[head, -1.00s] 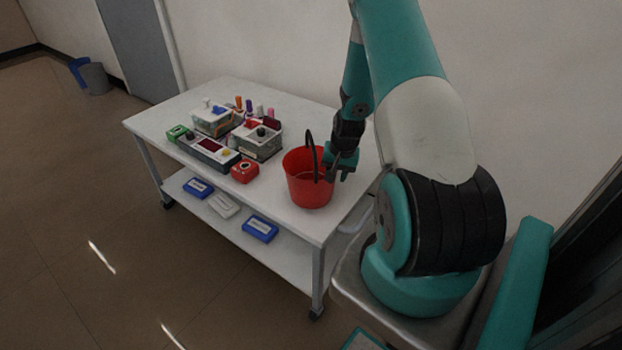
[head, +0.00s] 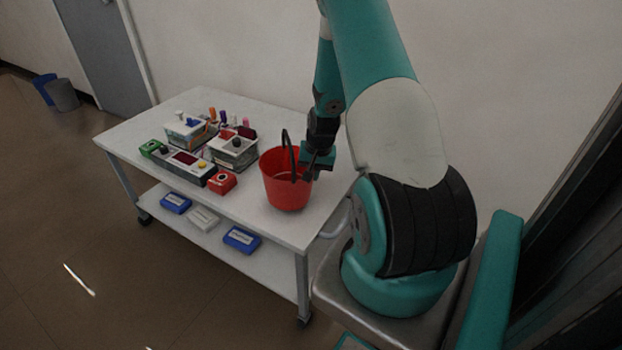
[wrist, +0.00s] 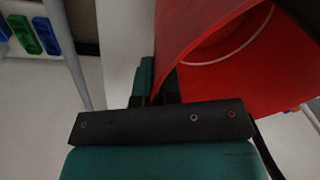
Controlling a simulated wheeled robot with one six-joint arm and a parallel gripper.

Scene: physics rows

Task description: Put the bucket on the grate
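The red bucket (head: 286,188) is at the right end of the white table, upright, with its dark handle standing up. Whether its base touches the top cannot be told. My gripper (head: 306,174) is at the right side of its rim. In the wrist view the bucket's wall (wrist: 215,50) runs down between my gripper's fingers (wrist: 158,92). A teal finger is on the outer side, and the other is mostly hidden by the wall. The fingers look closed on the wall. I see no grate in either view.
The white table (head: 262,219) holds several boxes, devices and small bottles left of the bucket; a red box (head: 222,182) is nearest. Blue and white cases lie on its lower shelf (head: 270,268). A grey bin (head: 62,95) stands far left. Floor in front is clear.

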